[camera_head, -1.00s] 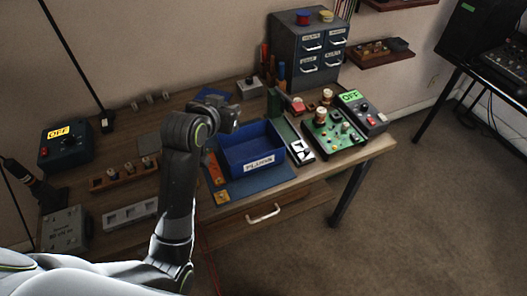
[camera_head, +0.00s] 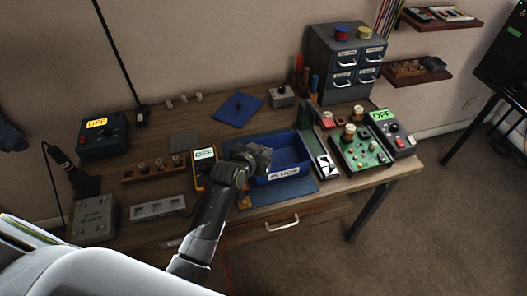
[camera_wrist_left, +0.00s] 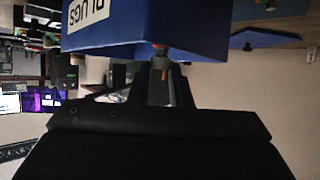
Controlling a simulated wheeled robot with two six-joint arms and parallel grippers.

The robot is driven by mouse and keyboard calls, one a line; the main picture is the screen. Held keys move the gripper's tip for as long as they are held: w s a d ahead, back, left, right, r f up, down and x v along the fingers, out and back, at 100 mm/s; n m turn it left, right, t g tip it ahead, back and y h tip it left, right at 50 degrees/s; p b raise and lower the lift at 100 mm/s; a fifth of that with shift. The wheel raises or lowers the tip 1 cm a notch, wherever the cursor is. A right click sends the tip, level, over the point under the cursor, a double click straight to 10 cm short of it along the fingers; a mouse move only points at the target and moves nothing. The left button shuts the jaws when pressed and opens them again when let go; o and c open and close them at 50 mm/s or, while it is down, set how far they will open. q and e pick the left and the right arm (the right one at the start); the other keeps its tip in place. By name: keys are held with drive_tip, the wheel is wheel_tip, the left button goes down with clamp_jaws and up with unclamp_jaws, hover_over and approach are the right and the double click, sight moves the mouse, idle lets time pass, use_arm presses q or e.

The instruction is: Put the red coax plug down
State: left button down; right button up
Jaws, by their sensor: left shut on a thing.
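My left gripper (camera_head: 262,160) is over the left part of the blue bin (camera_head: 296,172) labelled PLUGS. In the left wrist view its fingers (camera_wrist_left: 167,82) are shut on a small plug (camera_wrist_left: 160,49) with a red-orange end and a brass-coloured body, which I take as the red coax plug. The plug shows against the blue bin's wall (camera_wrist_left: 195,35); I cannot tell whether it touches the bin. In the head view the plug is hidden by the gripper. My right gripper is not in view.
A yellow meter (camera_head: 203,168) reading OFF stands left of the bin. A green circuit board (camera_head: 362,150) and a grey box (camera_head: 395,135) reading OFF are on the right. A wooden rack (camera_head: 155,170) and a blue mat (camera_head: 238,108) lie on the bench.

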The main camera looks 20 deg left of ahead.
use_arm(q)
drive_tip(key=shift+f, duration=0.5)
drive_tip(key=shift+f, duration=0.55)
drive_tip(key=c, duration=1.3)
unclamp_jaws()
drive_tip(key=shift+r, duration=0.1)
